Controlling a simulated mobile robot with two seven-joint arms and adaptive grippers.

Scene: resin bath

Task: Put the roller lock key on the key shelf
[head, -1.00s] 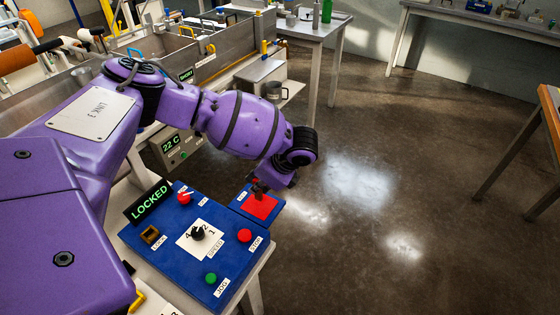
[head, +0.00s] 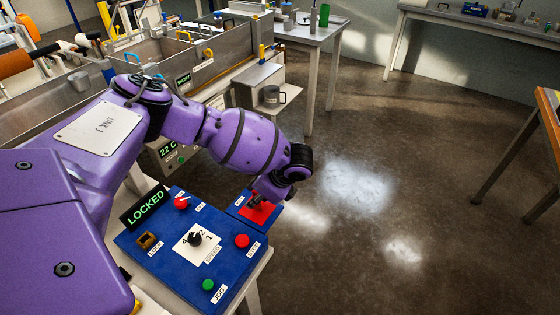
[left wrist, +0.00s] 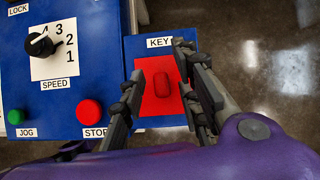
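The key shelf (head: 243,207) is a blue ledge with a red pad and a KEY label, on the far right side of the blue control panel (head: 165,255). In the left wrist view, the roller lock key (left wrist: 163,84) shows as a small red block over the red pad of the shelf (left wrist: 148,112), seemingly lying on it. My left gripper (left wrist: 160,62) is open, with one finger on each side of the key and visible gaps. In the head view, my left gripper (head: 257,204) is low over the red pad and hides the key. My right gripper is not in view.
The panel carries a brass lock (head: 148,240), a black speed knob (head: 195,238), a red stop button (head: 242,241) and a green jog button (head: 208,285). A display (head: 146,206) reads LOCKED. A metal mug (head: 271,94) stands behind. The floor on the right is clear.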

